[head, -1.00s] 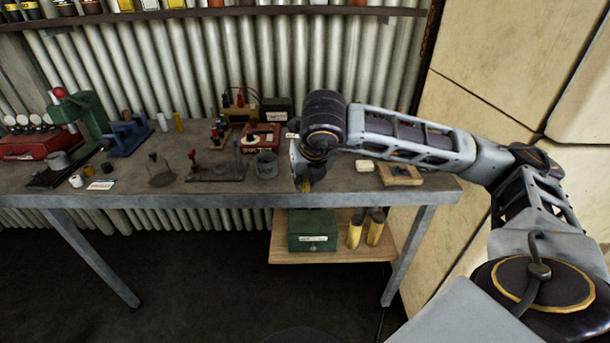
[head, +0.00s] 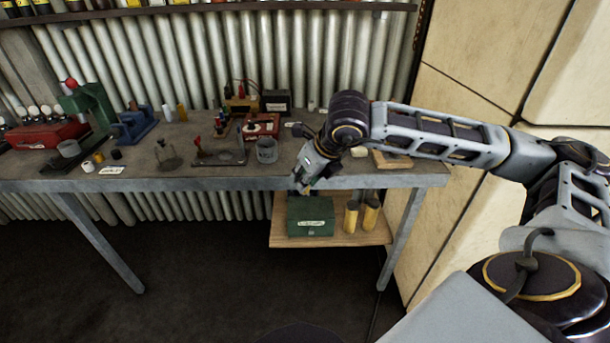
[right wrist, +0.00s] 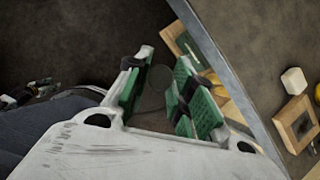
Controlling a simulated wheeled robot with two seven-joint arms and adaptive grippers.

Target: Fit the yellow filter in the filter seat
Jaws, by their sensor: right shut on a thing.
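My right gripper (head: 303,188) hangs at the front edge of the workbench, over the floor side, tilted down. In the right wrist view its green-padded fingers (right wrist: 160,100) are shut on a dim, brownish round thing (right wrist: 158,78) between them. Its colour is unclear there, so I cannot tell whether it is the yellow filter. I cannot tell which fixture is the filter seat. My left gripper is out of view.
The workbench (head: 225,180) carries a green press (head: 90,103), a grey cup (head: 267,150), a red box (head: 262,125) and a wooden block (head: 392,160). Below, a green box (head: 311,216) and yellow cylinders (head: 371,216) stand on a shelf (head: 330,238).

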